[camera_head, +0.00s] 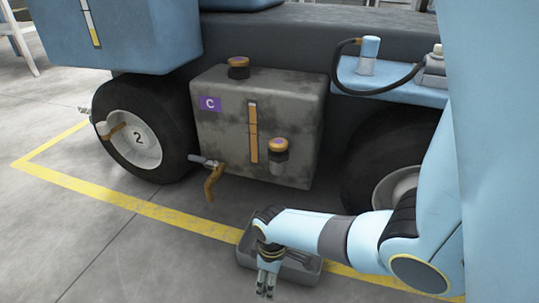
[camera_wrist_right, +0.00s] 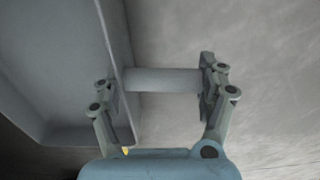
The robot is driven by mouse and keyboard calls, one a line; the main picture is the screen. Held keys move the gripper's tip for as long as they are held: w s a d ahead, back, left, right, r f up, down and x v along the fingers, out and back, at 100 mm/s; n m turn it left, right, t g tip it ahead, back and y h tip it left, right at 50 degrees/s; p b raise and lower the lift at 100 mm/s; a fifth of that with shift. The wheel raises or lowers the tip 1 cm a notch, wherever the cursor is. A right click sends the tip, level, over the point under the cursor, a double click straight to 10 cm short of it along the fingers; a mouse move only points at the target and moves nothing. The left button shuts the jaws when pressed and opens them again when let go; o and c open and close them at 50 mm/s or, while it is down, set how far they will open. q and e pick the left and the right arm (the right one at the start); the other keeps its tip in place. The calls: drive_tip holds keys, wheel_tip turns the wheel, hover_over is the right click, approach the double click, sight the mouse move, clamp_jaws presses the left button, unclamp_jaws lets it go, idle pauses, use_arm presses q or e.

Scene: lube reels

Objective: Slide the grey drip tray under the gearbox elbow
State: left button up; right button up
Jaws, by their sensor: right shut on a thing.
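The grey drip tray (camera_head: 310,280) lies on the floor over the yellow line, in front of the gearbox. The brass gearbox elbow (camera_head: 212,183) points down from the lower left of the gearbox (camera_head: 225,135). The tray is right of the elbow and nearer to me, not under it. My right gripper (camera_head: 268,284) is at the tray's near side. In the wrist view, the right gripper (camera_wrist_right: 160,85) has its fingers at both ends of a short grey bar (camera_wrist_right: 162,80) at the tray wall (camera_wrist_right: 112,45). It is shut on the tray. My left gripper is not in view.
A wheel marked 2 (camera_head: 138,138) stands left of the gearbox, and another wheel (camera_head: 395,185) stands right. A blue ledge with a hose (camera_head: 395,85) is at upper right. The concrete floor between tray and elbow looks clear, crossed by the yellow line (camera_head: 150,210).

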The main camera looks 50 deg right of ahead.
drive_tip(key=shift+d, duration=0.1)
drive_tip(key=o, duration=1.6)
drive_tip(key=shift+o, duration=0.2)
wheel_tip(320, 180, up, 12)
drive_tip(key=shift+d, duration=0.1)
